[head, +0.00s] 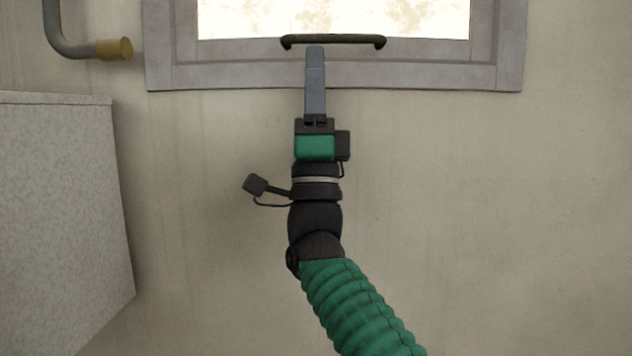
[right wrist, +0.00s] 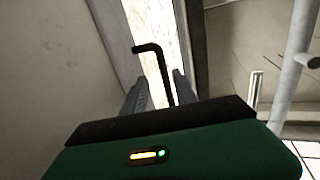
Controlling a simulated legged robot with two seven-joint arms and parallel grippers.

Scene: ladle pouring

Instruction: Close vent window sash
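The vent window sash (head: 400,75) has a grey frame and a bright pane at the top of the head view. Its dark bar handle (head: 360,41) runs along the lower edge of the pane. My right gripper (head: 315,52) points up at the handle, its tips overlapping the bar a little left of its middle. In the right wrist view the handle (right wrist: 150,48) runs down between the two fingers (right wrist: 160,85), with gaps beside it, so the gripper is open. Whether a finger touches the bar I cannot tell. My left gripper is out of view.
A speckled grey box (head: 60,200) stands at the left. A grey pipe with a brass end (head: 115,48) is at the upper left. The wall (head: 500,220) right of my arm is clear. A pale pipe (right wrist: 290,75) shows at the right of the right wrist view.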

